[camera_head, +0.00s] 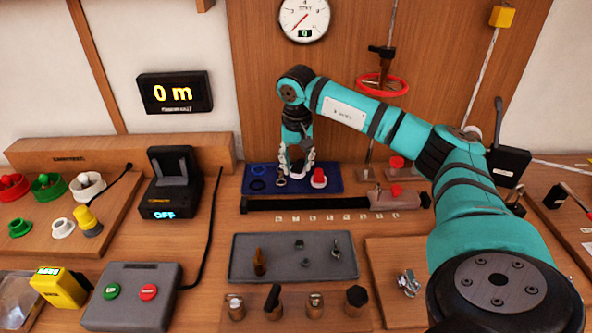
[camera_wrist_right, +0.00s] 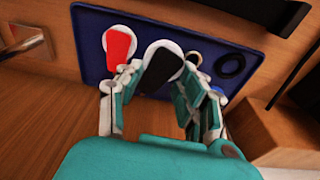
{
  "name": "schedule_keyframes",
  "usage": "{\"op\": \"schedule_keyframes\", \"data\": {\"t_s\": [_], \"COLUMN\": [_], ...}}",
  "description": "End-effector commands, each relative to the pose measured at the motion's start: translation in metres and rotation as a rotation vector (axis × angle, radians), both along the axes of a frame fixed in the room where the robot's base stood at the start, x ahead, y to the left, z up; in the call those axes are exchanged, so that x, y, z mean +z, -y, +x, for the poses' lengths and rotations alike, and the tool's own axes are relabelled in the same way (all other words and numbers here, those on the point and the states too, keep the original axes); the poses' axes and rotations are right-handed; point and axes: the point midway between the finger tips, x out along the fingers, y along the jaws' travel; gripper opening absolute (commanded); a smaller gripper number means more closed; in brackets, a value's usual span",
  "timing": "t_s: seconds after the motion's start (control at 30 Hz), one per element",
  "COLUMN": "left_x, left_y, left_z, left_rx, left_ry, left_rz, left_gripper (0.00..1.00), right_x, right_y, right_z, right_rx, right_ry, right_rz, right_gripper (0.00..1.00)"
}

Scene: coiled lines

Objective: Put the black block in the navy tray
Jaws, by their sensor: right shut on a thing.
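The navy tray (camera_head: 333,187) lies at the back of the bench in the head view; its edge also shows in the wrist view (camera_wrist_right: 90,68). My right gripper (camera_head: 297,168) points down over the tray's middle. In the right wrist view its fingers (camera_wrist_right: 160,100) are shut on the black block (camera_wrist_right: 162,68), which has a pale rounded end. The block is at the tray; I cannot tell whether it touches the tray floor. The gripper mostly hides it in the head view. My left gripper is not in view.
A red block with a white base (camera_head: 319,178) stands in the tray, right of my gripper. Rings (camera_head: 258,170) lie at the tray's left. A dark bar (camera_head: 300,203) runs in front. A grey tray (camera_head: 240,270) holds small parts nearer. A black charger (camera_head: 172,180) stands left.

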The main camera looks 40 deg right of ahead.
Motion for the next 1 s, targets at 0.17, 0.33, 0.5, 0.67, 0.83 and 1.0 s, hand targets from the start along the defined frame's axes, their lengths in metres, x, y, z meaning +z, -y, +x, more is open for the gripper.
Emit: {"op": "schedule_keyframes", "data": {"t_s": [0.17,0.33,0.5,0.67,0.83,1.0], "left_x": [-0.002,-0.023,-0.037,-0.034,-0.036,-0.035], "left_y": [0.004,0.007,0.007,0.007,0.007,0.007], "left_z": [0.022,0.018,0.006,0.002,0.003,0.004], "left_rx": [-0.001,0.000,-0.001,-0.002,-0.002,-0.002], "left_ry": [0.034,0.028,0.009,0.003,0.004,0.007], "left_rz": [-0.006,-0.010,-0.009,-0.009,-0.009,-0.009], "left_gripper": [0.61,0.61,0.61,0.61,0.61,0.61], "right_x": [-0.004,-0.026,-0.039,-0.036,-0.039,-0.040], "right_y": [0.004,0.004,0.004,0.004,0.003,0.003], "right_z": [0.009,0.008,0.008,0.008,0.008,0.008], "right_rx": [0.000,0.001,0.000,0.000,0.000,0.000], "right_ry": [0.000,-0.001,0.001,0.001,-0.001,-0.001], "right_rz": [-0.001,-0.001,-0.001,-0.001,-0.001,-0.001], "right_gripper": [0.00,0.00,0.00,0.00,0.00,0.53]}}
